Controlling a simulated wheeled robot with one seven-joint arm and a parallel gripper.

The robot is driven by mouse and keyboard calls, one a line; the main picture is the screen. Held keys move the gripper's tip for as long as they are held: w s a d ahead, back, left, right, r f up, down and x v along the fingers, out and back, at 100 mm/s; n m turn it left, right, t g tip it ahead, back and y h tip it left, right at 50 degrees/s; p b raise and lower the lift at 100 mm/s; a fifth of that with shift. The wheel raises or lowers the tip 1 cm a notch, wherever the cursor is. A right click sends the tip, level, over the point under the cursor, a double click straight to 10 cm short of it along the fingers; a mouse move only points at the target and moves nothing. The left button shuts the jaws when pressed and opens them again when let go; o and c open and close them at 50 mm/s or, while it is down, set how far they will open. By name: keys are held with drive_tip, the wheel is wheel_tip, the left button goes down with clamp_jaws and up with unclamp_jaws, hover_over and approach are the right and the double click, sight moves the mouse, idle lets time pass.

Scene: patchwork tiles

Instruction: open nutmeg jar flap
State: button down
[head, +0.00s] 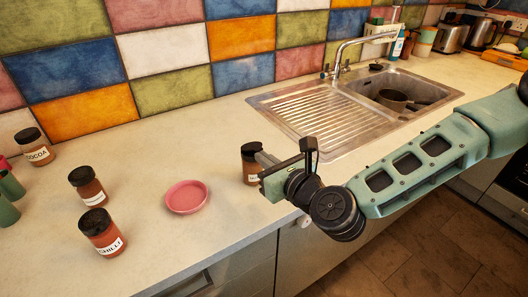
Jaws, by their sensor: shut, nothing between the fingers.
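A brown jar with a black lid (250,163) stands on the worktop left of the sink; its white label is mostly hidden, so I cannot read whether it says nutmeg. My gripper (266,160) is shut and empty at the right side of this jar, with the fingertips close to its lid. I cannot tell whether they touch it. The lid's flap looks down, but it is too small to be sure. Another similar jar (87,187) at the left has a label too small to read.
A chilli jar (102,233), a cocoa jar (35,147) and a pink dish (187,197) stand on the worktop (150,165). Green objects (8,200) are at the left edge. The sink (390,90) holds a pan (394,100). The worktop's front edge lies below my gripper.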

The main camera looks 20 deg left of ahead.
sight(254, 148)
drive_tip(key=a+r+g+h+p, duration=0.1)
drive_tip(key=r+p, duration=0.1)
drive_tip(key=p, duration=0.2)
drive_tip(key=w+a+r+g+h+p, duration=0.1)
drive_tip(key=r+h+p, duration=0.1)
drive_tip(key=p, duration=0.3)
drive_tip(key=w+a+r+g+h+p, duration=0.1)
drive_tip(key=r+g+p, duration=0.1)
drive_tip(key=p, duration=0.2)
drive_tip(key=shift+w+r+h+p, duration=0.1)
drive_tip(key=shift+w+h+p, duration=0.05)
drive_tip(key=shift+h+p, duration=0.2)
drive_tip(key=shift+w+a+r+h, duration=0.1)
drive_tip(key=shift+w+r+h, duration=0.1)
drive_tip(key=shift+r+h, duration=0.05)
drive_tip(key=shift+w+a+r+g+h+p, duration=0.1)
drive_tip(key=shift+w+a+g+h+p, duration=0.15)
drive_tip(key=shift+g+h+p, duration=0.2)
drive_tip(key=shift+w+a+r+p, duration=0.15)
drive_tip(key=shift+w+a+p, duration=0.1)
drive_tip(key=shift+a+p, duration=0.15)
drive_tip(key=shift+w+a+r+b, duration=0.1)
drive_tip(key=shift+w+a+b, duration=0.15)
drive_tip(key=shift+w+a, duration=0.5)
drive_tip(key=shift+w+a+b, duration=0.2)
drive_tip(key=shift+w+a, duration=0.35)
drive_tip(key=shift+a, duration=0.4)
drive_tip(key=shift+w+a, duration=0.1)
drive_tip(key=shift+r, duration=0.1)
